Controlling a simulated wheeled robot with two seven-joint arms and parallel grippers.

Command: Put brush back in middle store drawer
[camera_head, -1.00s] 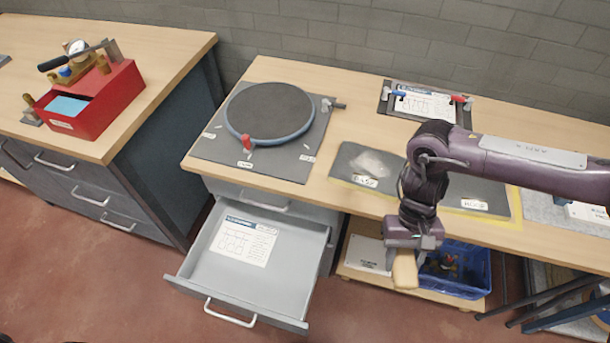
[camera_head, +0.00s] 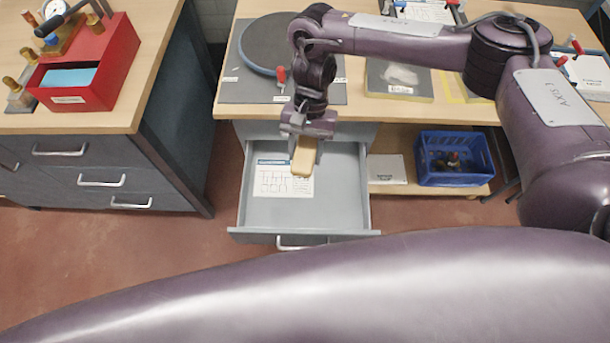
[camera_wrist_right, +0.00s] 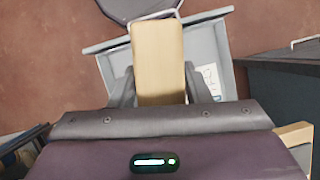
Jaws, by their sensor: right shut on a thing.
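The brush shows as a light wooden block (camera_head: 304,158), held in my right gripper (camera_head: 304,150), which is shut on it. In the right wrist view the brush (camera_wrist_right: 159,60) sits between the two fingers (camera_wrist_right: 160,88); its bristles are hidden. The open grey drawer (camera_head: 335,212) is pulled out under the middle bench, and a white printed sheet (camera_head: 268,181) lies on its floor. In the head view the brush overlaps the drawer's opening. The wrist view also shows the drawer (camera_wrist_right: 108,66) beyond the brush. I cannot tell the height between them. My left gripper is not in view.
A blue crate (camera_head: 455,180) stands on a low shelf right of the drawer. A round dark plate (camera_head: 268,45) lies on the bench above. A dark cabinet (camera_head: 180,150) with a red box (camera_head: 112,75) on top stands at left.

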